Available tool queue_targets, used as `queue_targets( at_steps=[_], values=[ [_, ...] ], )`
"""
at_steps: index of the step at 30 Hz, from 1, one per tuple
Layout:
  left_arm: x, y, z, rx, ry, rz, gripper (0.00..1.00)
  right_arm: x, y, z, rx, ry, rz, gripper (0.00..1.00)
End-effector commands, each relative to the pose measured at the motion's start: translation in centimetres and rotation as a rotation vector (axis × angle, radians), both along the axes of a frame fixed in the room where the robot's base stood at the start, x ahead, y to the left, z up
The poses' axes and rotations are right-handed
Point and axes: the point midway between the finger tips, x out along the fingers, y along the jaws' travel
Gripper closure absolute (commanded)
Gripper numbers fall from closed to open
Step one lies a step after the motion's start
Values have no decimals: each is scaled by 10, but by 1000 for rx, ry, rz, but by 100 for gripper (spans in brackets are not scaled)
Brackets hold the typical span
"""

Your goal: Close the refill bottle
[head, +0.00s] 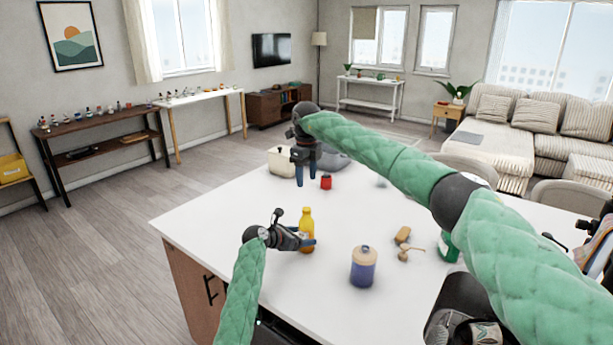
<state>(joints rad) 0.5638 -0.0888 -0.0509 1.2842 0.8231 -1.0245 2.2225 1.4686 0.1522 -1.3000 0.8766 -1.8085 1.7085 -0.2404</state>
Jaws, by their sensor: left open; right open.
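A yellow-orange bottle (306,215) stands upright on the white island top. It is the likeliest refill bottle, but I cannot tell for sure. Its upper end is yellow, and whether that is a cap is too small to tell. My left gripper (309,240) is open at the bottle's lower body, its blue fingers beside it; contact is unclear. My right gripper (306,176) is open and points down, farther back. A small red object (326,182) stands just right of its fingers, apart from them.
A purple jar with a tan lid (363,268) stands at the front. Small tan items (403,236) and a green container (446,248) are to its right. The island's left part is clear.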

Motion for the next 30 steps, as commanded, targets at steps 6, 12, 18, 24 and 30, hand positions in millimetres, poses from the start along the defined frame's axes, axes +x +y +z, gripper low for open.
queue_targets(
  at_steps=[6,12,18,24,30],
  values=[
    [-19,23,10,-1,-2,1,24,0,0,-13,0,0,0,48],
    [-27,32,16,-1,1,1,24,0,0,-15,0,0,0,48],
    [-28,33,17,-1,2,0,24,0,0,-15,0,0,0,48],
    [-28,33,21,-1,1,1,24,0,0,-11,0,0,0,48],
    [-27,33,56,-1,1,0,24,0,0,24,1,-1,0,48]
  ],
)
